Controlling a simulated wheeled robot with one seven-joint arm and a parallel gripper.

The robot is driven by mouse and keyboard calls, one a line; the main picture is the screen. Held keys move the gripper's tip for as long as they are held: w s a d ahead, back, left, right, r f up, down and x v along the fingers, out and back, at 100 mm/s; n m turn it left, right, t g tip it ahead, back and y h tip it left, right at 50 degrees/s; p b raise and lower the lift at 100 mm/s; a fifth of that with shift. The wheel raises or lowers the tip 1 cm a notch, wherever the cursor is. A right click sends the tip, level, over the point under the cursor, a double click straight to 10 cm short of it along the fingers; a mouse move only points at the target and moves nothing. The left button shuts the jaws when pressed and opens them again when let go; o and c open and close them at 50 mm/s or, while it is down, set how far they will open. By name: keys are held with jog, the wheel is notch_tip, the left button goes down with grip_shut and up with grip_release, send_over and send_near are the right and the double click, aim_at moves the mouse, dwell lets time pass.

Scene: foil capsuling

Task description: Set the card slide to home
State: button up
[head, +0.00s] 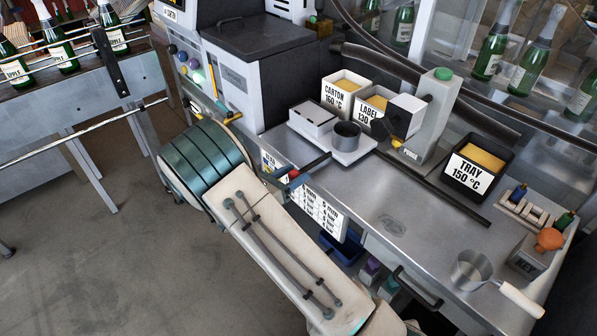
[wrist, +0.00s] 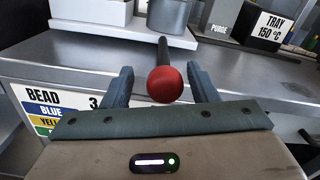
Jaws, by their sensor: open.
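A red ball knob (wrist: 164,84) on a black rod (wrist: 163,52) sits between the fingers of my gripper (wrist: 160,74) in the wrist view. The fingers are open, with a visible gap on each side of the knob. In the head view the red knob (head: 293,174) is at the bench's front edge, with its black rod (head: 317,161) running back toward a white plate (head: 345,153). My arm reaches up to it, and my gripper (head: 281,184) is partly hidden there. No part is labelled as the card slide, so I cannot tell whether this knob belongs to it.
A grey cup (head: 346,135) stands on the white plate. A bead chart (head: 318,210) hangs on the bench front. Bins marked carton (head: 342,90) and label, and a black tray bin (head: 478,165), stand behind. A handled pot (head: 471,268) is at right.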

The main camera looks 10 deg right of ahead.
jog(key=b+v, duration=0.1)
jog(key=v, duration=1)
jog(key=shift+s+a, duration=0.2)
jog(key=shift+a, duration=0.1)
jog(key=s+d+r+m+g+y, duration=0.2)
jog(key=s+d+r+m+g, duration=0.25)
jog(key=d+m, duration=0.2)
jog(key=s+d+r+m+g+y, duration=0.3)
jog(key=d+m+g, duration=0.25)
jog(key=d, duration=0.25)
jog(key=s+d+r+m+t+y, duration=0.1)
jog(key=s+r+m+y, duration=0.2)
jog(key=s+m+y, duration=0.2)
jog(key=s+d+r+m+t+y, duration=0.1)
jog(key=s+r+m+y, duration=0.3)
jog(key=s+m, duration=0.4)
jog(key=d+m+y, duration=0.1)
jog(key=m, duration=0.2)
jog(key=shift+d+t+p, duration=0.3)
jog(key=shift+t+p, duration=0.05)
jog(key=shift+t, duration=0.05)
